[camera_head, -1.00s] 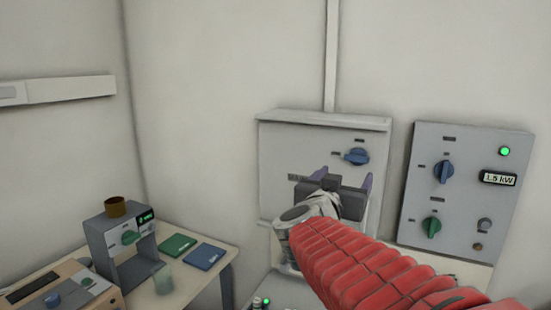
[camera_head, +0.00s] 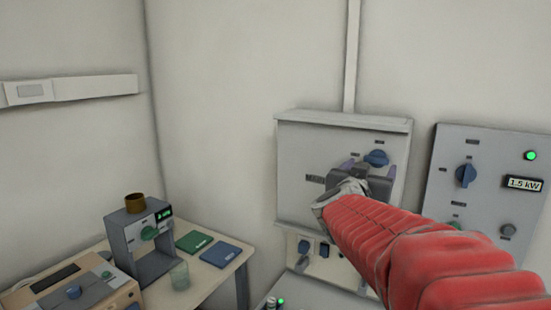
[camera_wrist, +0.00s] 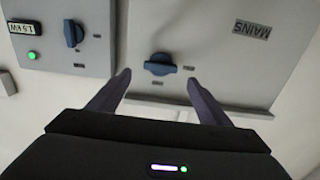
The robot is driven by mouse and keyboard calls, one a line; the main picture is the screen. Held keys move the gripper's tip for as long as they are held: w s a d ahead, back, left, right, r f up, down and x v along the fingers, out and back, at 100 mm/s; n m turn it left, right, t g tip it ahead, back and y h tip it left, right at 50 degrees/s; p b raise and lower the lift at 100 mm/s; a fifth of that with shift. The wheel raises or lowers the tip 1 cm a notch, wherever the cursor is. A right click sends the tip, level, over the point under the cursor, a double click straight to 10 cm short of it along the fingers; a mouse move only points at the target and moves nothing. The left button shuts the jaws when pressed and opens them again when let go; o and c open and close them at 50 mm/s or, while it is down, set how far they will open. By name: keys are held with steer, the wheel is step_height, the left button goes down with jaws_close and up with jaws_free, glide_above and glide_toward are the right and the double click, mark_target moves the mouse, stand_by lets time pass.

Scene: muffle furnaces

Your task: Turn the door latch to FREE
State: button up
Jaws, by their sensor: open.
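A blue rotary handle (camera_head: 377,157) sits on the front of a grey wall box (camera_head: 300,150). In the wrist view, which looks upside down, the blue handle (camera_wrist: 158,67) lies crosswise on a grey panel marked MAINS, with small dark labels around it too small to read. I cannot tell from the labels whether it is the door latch. My gripper (camera_head: 368,168) is open and empty in front of the box, just below the handle in the head view. In the wrist view its two fingers (camera_wrist: 158,79) point toward the panel, one to each side of the handle, apart from it.
A second grey panel (camera_head: 490,190) to the right has a blue knob (camera_head: 466,174), a green lamp and a 1.5 kW display. Small dark switches (camera_head: 306,247) sit below the box. A table (camera_head: 215,278) at left holds instruments, booklets and a glass.

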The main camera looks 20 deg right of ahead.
mark_target(376, 160)
steer(key=shift+x, duration=3.25)
steer(key=shift+c, duration=0.2)
